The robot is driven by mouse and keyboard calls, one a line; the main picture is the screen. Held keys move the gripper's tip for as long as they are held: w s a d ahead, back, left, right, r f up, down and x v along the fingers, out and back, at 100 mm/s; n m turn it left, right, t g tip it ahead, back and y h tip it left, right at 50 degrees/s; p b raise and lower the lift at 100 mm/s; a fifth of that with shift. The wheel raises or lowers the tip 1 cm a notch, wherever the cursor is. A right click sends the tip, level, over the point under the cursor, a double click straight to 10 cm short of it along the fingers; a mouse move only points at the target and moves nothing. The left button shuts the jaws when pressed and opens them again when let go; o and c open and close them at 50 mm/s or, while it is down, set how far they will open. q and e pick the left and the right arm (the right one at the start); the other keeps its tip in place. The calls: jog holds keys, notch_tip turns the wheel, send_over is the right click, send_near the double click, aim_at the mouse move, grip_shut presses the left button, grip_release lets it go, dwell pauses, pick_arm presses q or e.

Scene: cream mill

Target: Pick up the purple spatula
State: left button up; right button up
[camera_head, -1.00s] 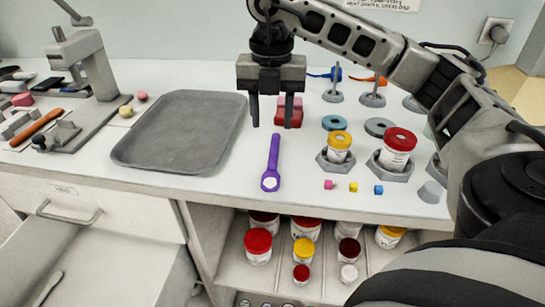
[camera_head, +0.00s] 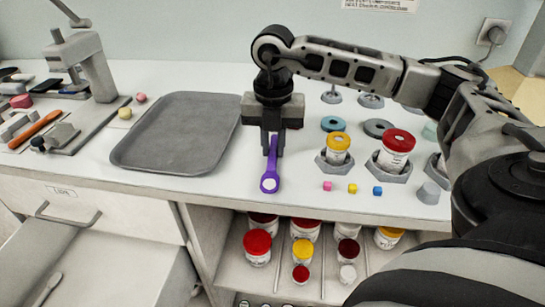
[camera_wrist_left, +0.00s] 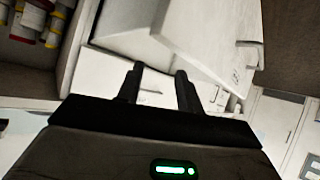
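The purple spatula (camera_head: 270,180) lies on the white counter, with its handle pointing away from me and its round end, with a pale spot, toward the front edge. My right gripper (camera_head: 273,153) is down over the handle with a finger on each side, close against it. It looks shut on the handle, and the spatula still appears to rest on the counter. The far end of the handle is hidden behind the fingers. My left gripper (camera_wrist_left: 158,88) shows only in the left wrist view, open and empty, facing white drawer fronts.
A grey tray (camera_head: 128,150) lies left of the spatula. To the right stand a yellow-lidded jar (camera_head: 338,142) and a red-lidded jar (camera_head: 396,145) in grey holders, with small cubes (camera_head: 352,188) in front. An open drawer (camera_head: 95,262) is below left.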

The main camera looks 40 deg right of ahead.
grip_shut()
jog(key=shift+r, duration=0.1)
